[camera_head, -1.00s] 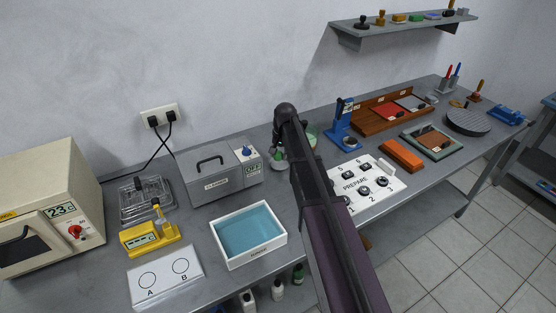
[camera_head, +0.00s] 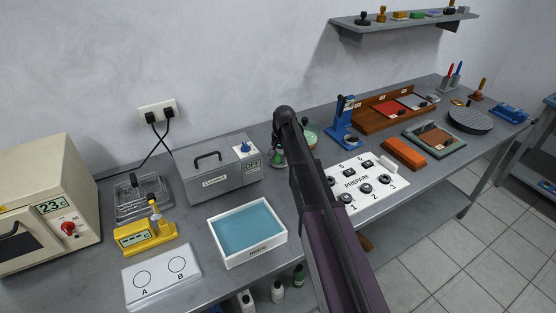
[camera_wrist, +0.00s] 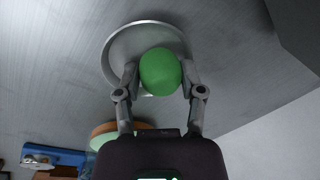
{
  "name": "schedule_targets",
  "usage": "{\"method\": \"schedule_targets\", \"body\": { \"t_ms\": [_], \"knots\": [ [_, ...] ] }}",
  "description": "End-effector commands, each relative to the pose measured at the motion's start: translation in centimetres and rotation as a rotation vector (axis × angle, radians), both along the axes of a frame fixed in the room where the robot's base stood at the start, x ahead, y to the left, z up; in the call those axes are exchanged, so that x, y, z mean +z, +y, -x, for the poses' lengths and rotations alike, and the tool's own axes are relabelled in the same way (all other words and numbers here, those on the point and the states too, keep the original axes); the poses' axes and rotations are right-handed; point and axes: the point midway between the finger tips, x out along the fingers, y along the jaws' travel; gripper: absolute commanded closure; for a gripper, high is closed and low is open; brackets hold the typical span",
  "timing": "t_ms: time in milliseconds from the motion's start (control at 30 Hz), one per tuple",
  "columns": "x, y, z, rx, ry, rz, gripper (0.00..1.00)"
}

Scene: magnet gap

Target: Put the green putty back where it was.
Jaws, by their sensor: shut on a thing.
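The green putty (camera_wrist: 160,72) is a smooth rounded lump between the two fingers of my gripper (camera_wrist: 159,78) in the wrist view. My gripper is shut on it. A shallow round grey dish (camera_wrist: 115,48) shows behind the putty, and the putty overlaps its lower right part. I cannot tell whether the putty touches the dish. In the head view a little of the green putty (camera_head: 278,154) shows left of my arm, which hides most of my gripper.
A pale green round dish (camera_head: 312,130) and a blue stand (camera_head: 342,128) are right of my gripper. A grey metal box (camera_head: 215,175) stands to its left. A white tray of blue liquid (camera_head: 248,230) and the PREPARE panel (camera_head: 360,184) are nearer the front.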

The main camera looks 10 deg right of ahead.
Motion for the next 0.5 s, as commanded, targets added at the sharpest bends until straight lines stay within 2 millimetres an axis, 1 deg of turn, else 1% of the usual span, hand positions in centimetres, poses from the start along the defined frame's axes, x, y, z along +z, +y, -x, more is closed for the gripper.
{"method": "schedule_targets", "body": {
  "t_ms": [267, 400, 433, 467, 500],
  "knots": [
    [0.02, 0.03, 0.00, 0.000, 0.000, 0.000, 0.87],
    [-0.30, 0.03, 0.00, 0.000, 0.000, 0.000, 0.87],
    [-0.29, 0.03, 0.00, 0.000, 0.000, 0.000, 0.46],
    [-0.21, 0.03, 0.00, 0.000, 0.000, 0.000, 0.37],
    [-0.20, 0.04, 0.01, 0.000, 0.000, 0.000, 0.25]
  ]
}}
